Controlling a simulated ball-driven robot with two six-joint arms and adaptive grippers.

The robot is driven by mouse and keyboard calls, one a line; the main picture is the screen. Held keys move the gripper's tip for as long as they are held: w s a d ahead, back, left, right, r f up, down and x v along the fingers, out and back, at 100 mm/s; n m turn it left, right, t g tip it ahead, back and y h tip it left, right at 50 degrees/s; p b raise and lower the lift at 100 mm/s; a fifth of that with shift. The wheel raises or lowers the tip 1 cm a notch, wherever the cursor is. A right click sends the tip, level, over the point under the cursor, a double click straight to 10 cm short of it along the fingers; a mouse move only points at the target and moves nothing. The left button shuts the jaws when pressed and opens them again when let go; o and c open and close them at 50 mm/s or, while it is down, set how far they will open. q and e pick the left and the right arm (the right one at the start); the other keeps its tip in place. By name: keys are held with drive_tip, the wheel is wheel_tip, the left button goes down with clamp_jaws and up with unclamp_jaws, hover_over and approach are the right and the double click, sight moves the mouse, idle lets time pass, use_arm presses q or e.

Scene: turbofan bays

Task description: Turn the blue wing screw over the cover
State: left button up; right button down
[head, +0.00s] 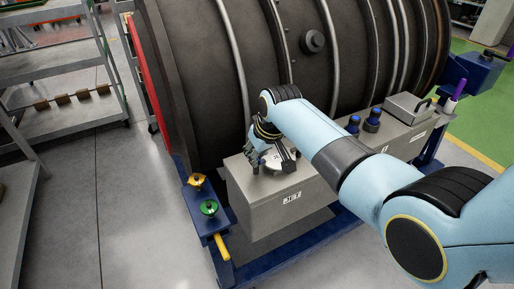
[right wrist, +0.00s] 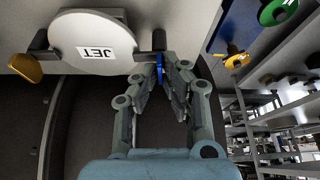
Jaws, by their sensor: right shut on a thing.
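The cover is a round pale disc (right wrist: 70,35) with a JET label in the right wrist view. It lies on the grey box (head: 257,200), and its pale edge shows beside my gripper in the head view. The blue wing screw (right wrist: 159,70) is at the cover's right side, by a dark post. My right gripper (right wrist: 165,68) is shut on its blue wing. In the head view this gripper (head: 262,155) sits low over the box and hides the screw. A yellow wing screw (right wrist: 25,67) is at the cover's opposite side. My left gripper is not in view.
A large dark engine casing (head: 200,75) stands behind the box. A yellow knob (head: 196,180) and a green knob (head: 209,207) stand on a blue stand to the left. Blue knobs (head: 372,118) and a lidded grey case (head: 408,107) stand to the right. Shelves (head: 70,100) are far left.

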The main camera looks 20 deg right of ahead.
drive_tip(key=shift+r+m+p, duration=0.1)
drive_tip(key=shift+m+p, duration=0.2)
drive_tip(key=shift+m, duration=0.2)
drive_tip(key=c, duration=1.5)
unclamp_jaws()
drive_tip(key=v, duration=1.2)
drive_tip(key=shift+a, duration=0.25)
